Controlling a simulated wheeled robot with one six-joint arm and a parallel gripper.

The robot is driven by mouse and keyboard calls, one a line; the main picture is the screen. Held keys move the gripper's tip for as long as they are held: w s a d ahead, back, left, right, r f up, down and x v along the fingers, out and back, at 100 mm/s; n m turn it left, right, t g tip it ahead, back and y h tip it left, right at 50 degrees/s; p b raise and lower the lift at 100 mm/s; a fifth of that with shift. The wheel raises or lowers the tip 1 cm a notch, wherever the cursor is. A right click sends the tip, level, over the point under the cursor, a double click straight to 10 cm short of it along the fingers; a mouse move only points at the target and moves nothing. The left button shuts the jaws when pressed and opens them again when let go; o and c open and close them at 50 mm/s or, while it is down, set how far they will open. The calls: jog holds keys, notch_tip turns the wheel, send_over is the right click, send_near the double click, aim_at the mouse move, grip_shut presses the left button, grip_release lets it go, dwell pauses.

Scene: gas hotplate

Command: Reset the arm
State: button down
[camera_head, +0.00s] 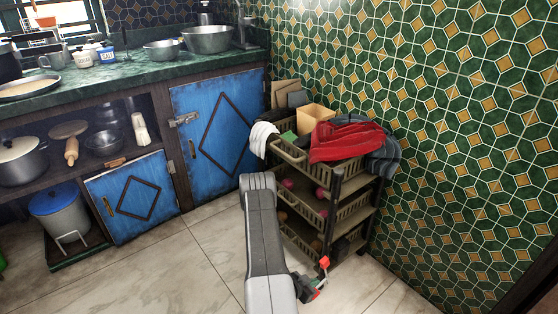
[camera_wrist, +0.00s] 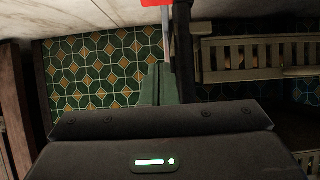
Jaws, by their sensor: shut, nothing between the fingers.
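My arm (camera_head: 262,245) reaches from the bottom edge of the head view up the middle, in front of the shelf rack, then bends down. My gripper (camera_head: 318,282) is low and right of the arm, above the tiled floor and in front of the rack's lower part; it is small and partly hidden there. In the wrist view my gripper (camera_wrist: 160,80) shows its fingers together, with nothing between them. A thin grey stem with a red end (camera_wrist: 168,3) shows just beyond the fingers; I cannot tell what it is.
The shelf rack (camera_head: 338,200) stands close behind the arm, with a red cloth (camera_head: 345,141) and boxes on top. A patterned tile wall (camera_head: 470,120) is on the right. Blue cabinets (camera_head: 215,135) and a counter (camera_head: 125,69) with pots stand left. Floor (camera_head: 180,265) left of the arm is clear.

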jog(key=w+r+p+v, duration=0.1)
jog(key=p+v, duration=0.1)
jog(key=v, duration=0.8)
jog(key=shift+s+r+p, duration=0.2)
jog(key=shift+r+p, duration=0.2)
jog(key=shift+r, duration=0.15)
jog(key=shift+w+d+r, duration=0.1)
jog(key=shift+r, duration=0.05)
